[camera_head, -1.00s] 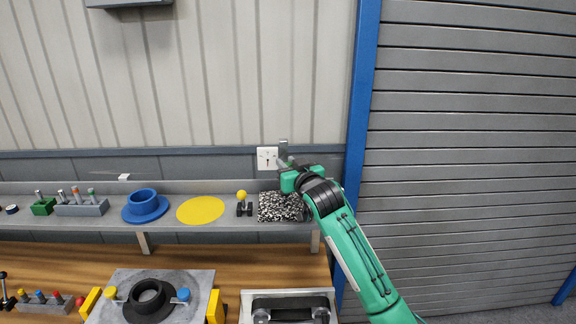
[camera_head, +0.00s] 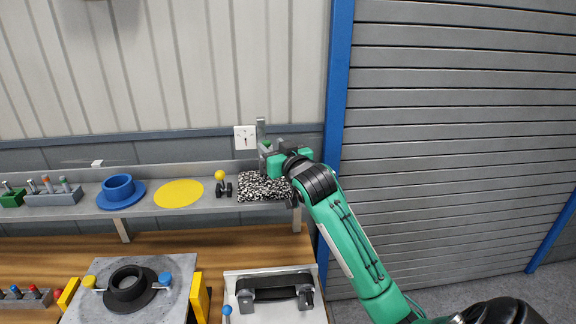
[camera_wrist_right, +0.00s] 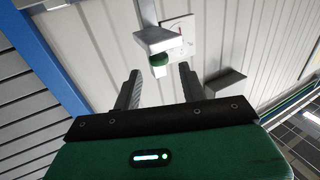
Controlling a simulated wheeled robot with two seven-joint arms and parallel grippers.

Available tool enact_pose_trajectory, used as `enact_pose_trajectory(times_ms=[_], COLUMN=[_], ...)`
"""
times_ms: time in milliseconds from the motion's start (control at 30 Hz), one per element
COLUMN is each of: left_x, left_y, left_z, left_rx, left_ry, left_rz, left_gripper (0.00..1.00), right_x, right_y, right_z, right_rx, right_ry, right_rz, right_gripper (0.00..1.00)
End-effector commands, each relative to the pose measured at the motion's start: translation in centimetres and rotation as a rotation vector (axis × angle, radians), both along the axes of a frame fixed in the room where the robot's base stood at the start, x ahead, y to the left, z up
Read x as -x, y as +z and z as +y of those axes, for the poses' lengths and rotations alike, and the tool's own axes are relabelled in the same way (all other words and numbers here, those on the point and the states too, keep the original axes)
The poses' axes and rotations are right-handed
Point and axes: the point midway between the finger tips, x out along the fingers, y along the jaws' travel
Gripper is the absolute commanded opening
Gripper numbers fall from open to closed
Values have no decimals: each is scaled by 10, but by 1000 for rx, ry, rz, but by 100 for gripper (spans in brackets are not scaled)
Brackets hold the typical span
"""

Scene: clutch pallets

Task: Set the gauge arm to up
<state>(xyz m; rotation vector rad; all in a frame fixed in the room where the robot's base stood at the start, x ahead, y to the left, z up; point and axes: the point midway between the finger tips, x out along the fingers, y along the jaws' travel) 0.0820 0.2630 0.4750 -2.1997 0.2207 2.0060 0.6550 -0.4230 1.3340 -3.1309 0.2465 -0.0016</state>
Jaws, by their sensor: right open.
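A white gauge plate (camera_head: 245,137) with dark marks is on the wall above the shelf's right end; it also shows in the wrist view (camera_wrist_right: 178,36). Beside it, a grey bar that looks like the gauge arm (camera_head: 261,131) stands upright. In the wrist view the arm's pale grey end (camera_wrist_right: 155,42) carries a green knob (camera_wrist_right: 160,58). My right gripper (camera_wrist_right: 160,73) is open, with its fingers either side of the line to the knob and the knob just beyond the tips. In the head view the gripper (camera_head: 268,149) partly hides the arm's lower end. My left gripper is out of view.
On the shelf (camera_head: 145,206) are a speckled black-and-white pad (camera_head: 263,187) below my gripper, a yellow-knobbed lever (camera_head: 220,180), a yellow disc (camera_head: 180,193) and a blue flanged ring (camera_head: 119,189). Fixtures stand on the wooden bench. A grey shutter (camera_head: 450,130) is at right.

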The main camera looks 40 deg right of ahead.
Motion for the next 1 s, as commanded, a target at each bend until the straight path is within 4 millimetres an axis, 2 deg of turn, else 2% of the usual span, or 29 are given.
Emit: enact_pose_trajectory(times_ms=[33, 200, 433, 600, 1000], left_x=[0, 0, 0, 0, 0], left_y=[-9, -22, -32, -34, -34], left_z=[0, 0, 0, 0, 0], left_rx=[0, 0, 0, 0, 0], left_ry=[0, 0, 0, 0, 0], left_rz=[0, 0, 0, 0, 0], left_gripper=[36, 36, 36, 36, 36], right_x=[11, 46, 80, 91, 92], right_y=[-4, -4, -1, 0, 1], right_z=[2, 7, 13, 14, 15], right_rx=[2, 4, 3, 1, 1], right_ry=[1, 0, 0, 0, -1], right_rz=[-3, -2, -4, -3, -3], right_gripper=[42, 42, 42, 42, 42])
